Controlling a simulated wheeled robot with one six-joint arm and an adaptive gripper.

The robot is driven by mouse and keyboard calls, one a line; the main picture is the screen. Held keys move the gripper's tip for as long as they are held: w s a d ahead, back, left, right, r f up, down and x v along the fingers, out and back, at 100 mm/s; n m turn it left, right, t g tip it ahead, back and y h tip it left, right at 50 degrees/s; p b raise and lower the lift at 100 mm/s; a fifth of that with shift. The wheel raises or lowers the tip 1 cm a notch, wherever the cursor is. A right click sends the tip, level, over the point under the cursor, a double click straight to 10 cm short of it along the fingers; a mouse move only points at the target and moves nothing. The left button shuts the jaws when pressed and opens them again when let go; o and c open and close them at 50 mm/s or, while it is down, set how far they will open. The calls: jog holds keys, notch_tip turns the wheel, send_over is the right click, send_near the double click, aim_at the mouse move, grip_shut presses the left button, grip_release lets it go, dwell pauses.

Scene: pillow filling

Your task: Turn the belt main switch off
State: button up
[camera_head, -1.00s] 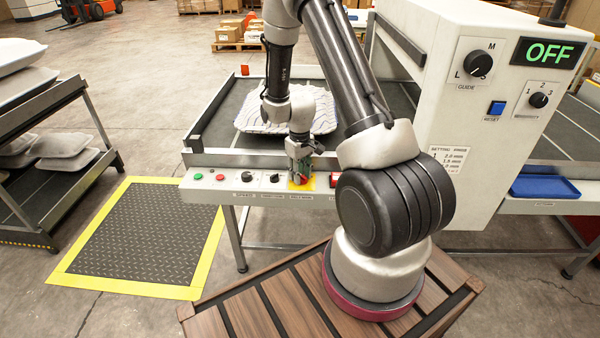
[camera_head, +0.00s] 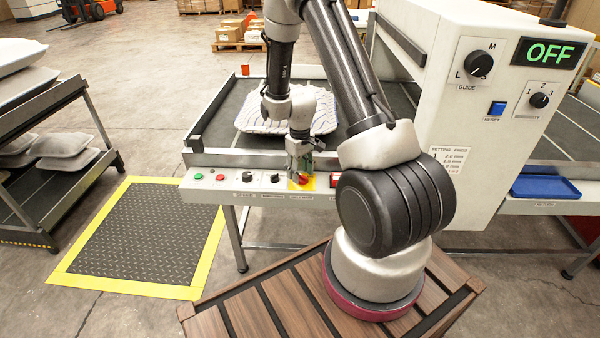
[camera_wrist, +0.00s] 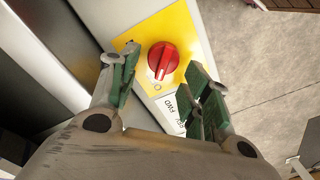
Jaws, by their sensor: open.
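The belt main switch is a red rotary knob (camera_wrist: 163,58) on a yellow plate (camera_wrist: 186,24), with its raised grip near upright in the wrist view. In the head view the red knob (camera_head: 303,179) sits on the belt's front control panel. My gripper (camera_wrist: 170,77) is open, with a green-padded finger on each side of the knob and the knob showing in the gap. Whether the fingers touch it cannot be told. In the head view my gripper (camera_head: 301,170) is just above the knob and partly covers the yellow plate.
The control panel (camera_head: 215,189) also carries green and red buttons and black knobs (camera_head: 247,177). A red switch (camera_head: 338,181) is right of the gripper. A pillow (camera_head: 262,120) lies on the belt. The white cabinet's display (camera_head: 549,53) reads OFF.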

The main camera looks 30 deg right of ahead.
aim_at(300, 174)
notch_tip(300, 174, up, 11)
dwell(0.3)
dwell(0.4)
